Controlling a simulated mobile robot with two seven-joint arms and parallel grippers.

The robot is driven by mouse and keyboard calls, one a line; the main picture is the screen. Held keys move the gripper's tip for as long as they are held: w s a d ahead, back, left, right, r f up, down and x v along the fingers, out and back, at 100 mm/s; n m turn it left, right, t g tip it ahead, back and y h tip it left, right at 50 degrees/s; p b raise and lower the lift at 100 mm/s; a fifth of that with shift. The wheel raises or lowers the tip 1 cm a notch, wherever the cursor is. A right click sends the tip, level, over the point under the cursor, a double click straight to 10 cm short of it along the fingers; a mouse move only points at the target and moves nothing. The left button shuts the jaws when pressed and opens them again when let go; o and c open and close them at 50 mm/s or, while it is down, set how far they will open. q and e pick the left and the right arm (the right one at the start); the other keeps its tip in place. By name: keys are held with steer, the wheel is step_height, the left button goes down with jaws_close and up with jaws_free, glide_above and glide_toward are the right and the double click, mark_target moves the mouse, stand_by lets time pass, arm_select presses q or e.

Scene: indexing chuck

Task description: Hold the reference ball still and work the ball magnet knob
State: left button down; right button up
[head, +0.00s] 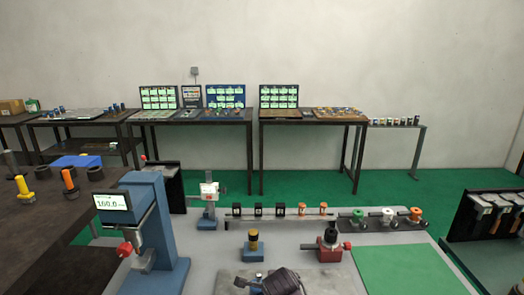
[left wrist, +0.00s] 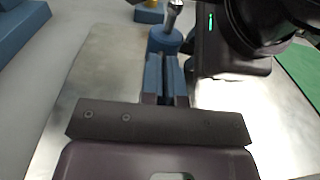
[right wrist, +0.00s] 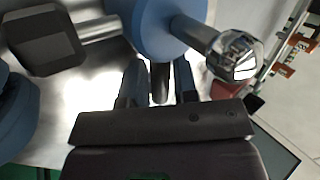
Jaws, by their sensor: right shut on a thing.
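The reference ball is a shiny metal ball on a stem, in the right wrist view (right wrist: 232,56) and at the top of the left wrist view (left wrist: 175,6). Its stem meets a blue round magnet body (left wrist: 165,40), also in the right wrist view (right wrist: 158,22). My right gripper (right wrist: 158,75) is shut on a dark, round-ended piece beside the blue body, apparently the ball magnet knob (right wrist: 160,84). My left gripper (left wrist: 167,62) has its blue fingers at the blue body, below the ball; whether they grip anything is unclear. In the head view this area is mostly hidden.
A blue gauge stand with a display (head: 150,225) stands left on the grey bench. A green mat (head: 405,270) lies clear at right. My right arm crowds the left wrist view.

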arm_select(q)
steer(key=shift+s+a+r, duration=0.1)
steer(key=shift+s, duration=1.45)
steer(key=shift+s+a+r, duration=0.1)
steer(key=shift+s, duration=1.4)
steer(key=shift+d, duration=0.1)
steer(key=shift+s+d+f, duration=0.1)
steer(key=shift+s+d, duration=0.2)
steer(key=shift+d, duration=0.3)
steer(key=shift+s+d, duration=0.25)
steer(key=shift+d, duration=0.3)
steer(key=shift+w, duration=3.55)
steer(key=shift+d, duration=0.1)
